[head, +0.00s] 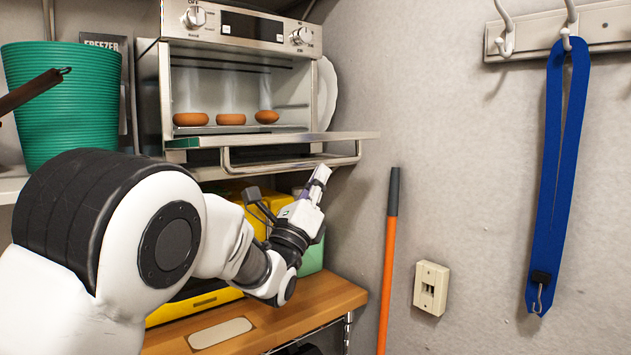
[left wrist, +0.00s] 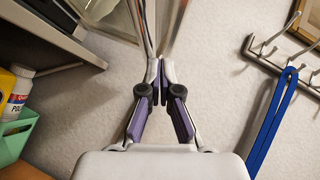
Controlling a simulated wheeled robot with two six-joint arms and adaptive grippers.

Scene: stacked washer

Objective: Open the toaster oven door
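The toaster oven (head: 235,80) stands on a shelf, its door (head: 275,141) folded down to about level, so the lit inside shows. The door's metal bar handle (head: 290,165) runs along the front edge. My left gripper (head: 321,174) is just below the right part of the handle, pointing up toward it. In the left wrist view, the fingers of my left gripper (left wrist: 161,72) are together with nothing clear between them. Metal edges, likely of the door, rise beyond the tips; whether they touch is unclear. My right gripper is not in view.
Several brown round items (head: 231,119) sit on the oven rack. A green ribbed bin (head: 62,100) stands at left. A wooden shelf (head: 270,310) lies below, with a yellow object (head: 190,307). An orange pole (head: 388,270) leans on the wall. A blue strap (head: 550,200) hangs at right.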

